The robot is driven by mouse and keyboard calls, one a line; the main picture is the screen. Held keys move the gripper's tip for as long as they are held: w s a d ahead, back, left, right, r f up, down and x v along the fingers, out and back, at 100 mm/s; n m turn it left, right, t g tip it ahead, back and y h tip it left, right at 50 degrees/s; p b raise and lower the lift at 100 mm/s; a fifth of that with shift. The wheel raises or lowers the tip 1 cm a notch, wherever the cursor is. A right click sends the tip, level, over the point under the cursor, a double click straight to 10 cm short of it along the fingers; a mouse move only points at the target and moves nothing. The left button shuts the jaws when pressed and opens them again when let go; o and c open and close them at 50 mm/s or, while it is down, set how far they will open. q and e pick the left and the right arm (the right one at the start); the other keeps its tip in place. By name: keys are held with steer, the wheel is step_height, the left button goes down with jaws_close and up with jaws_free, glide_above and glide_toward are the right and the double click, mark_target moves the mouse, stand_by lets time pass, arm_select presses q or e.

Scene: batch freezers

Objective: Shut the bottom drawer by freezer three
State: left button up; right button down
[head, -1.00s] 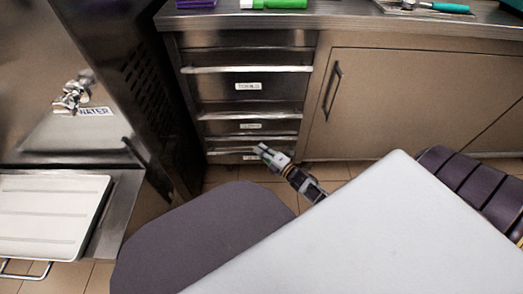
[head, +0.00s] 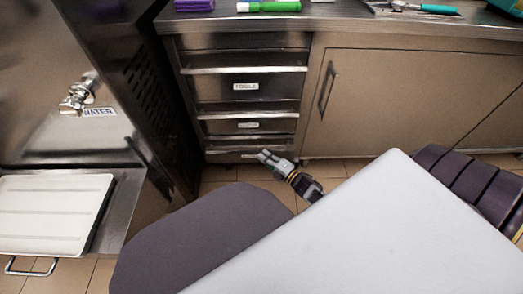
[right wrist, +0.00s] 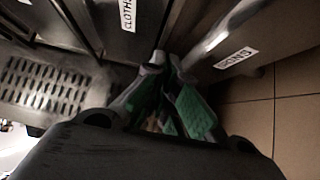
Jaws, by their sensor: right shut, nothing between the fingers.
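The bottom drawer (head: 225,157) is the lowest in a steel drawer stack under the counter. In the right wrist view its front, labelled BINS (right wrist: 235,57), is at the upper right; how far out it stands I cannot tell. My right gripper (head: 264,155) is shut and empty, in front of the right part of the bottom drawer in the head view. In the right wrist view its fingers (right wrist: 165,75) are beside the drawer fronts; contact is unclear. My left gripper is not in view.
Above are the drawer labelled TOOLS (head: 270,98) and the middle drawer, labelled CLOTHS (right wrist: 127,15). A dark vented side (head: 140,80) stands left of the stack, a closed cabinet door (head: 400,100) right. Tiled floor (head: 220,175) shows in front.

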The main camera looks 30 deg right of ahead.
steer(key=p+v, duration=0.2)
steer(key=v, duration=0.4)
steer(key=shift+s, duration=0.35)
steer(key=shift+d, duration=0.1)
